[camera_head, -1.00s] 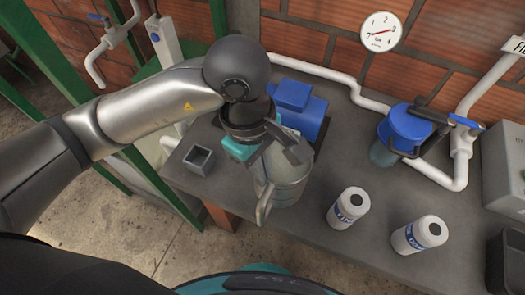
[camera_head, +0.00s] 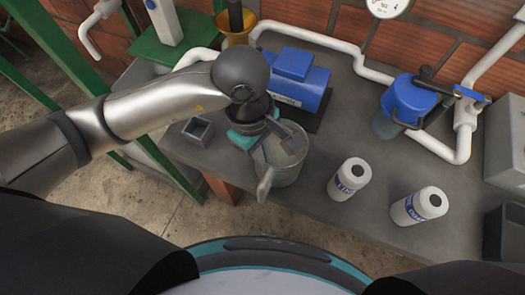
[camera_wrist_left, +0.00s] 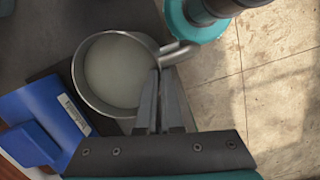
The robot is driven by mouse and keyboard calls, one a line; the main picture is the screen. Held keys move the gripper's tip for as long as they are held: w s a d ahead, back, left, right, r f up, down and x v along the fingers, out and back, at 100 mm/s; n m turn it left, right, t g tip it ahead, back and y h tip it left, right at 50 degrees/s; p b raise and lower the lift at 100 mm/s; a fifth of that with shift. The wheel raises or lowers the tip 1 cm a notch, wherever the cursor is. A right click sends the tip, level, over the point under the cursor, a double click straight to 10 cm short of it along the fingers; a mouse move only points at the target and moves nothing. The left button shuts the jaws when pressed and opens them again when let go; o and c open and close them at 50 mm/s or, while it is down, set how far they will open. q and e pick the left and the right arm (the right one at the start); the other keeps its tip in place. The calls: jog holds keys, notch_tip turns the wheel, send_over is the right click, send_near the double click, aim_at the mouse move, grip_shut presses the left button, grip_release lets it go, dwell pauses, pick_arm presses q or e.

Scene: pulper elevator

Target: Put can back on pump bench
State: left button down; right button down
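The can (camera_head: 290,172) is a grey metal jug with a side handle, at the front edge of the grey pump bench (camera_head: 320,222), in front of the blue pump (camera_head: 298,80). In the left wrist view I look into its round mouth (camera_wrist_left: 118,70); the inside is pale. My left gripper (camera_head: 270,143) is at the can's rim. In the wrist view its fingers (camera_wrist_left: 159,85) are close together on the rim beside the handle. The can looks upright. I cannot tell whether its base touches the bench. My right gripper is not in view.
A small grey open box (camera_head: 198,131) is at the bench's left. A blue-capped filter (camera_head: 408,103) and white pipes run along the brick wall. Bare bench lies between the pump and the bottles.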

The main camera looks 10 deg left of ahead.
pick_arm(q)
jog(key=shift+d, duration=0.1)
jog(key=c, duration=1.1)
grip_release()
jog(key=shift+f, duration=0.1)
jog(key=shift+r, duration=0.3)
jog(key=r, duration=0.4)
jog(key=a+r, duration=0.1)
jog(key=r, duration=0.2)
jog(key=r+p, duration=0.1)
jog(key=r, duration=0.3)
jog(key=shift+w+a+r, duration=0.3)
jog(key=shift+w+a, duration=0.1)
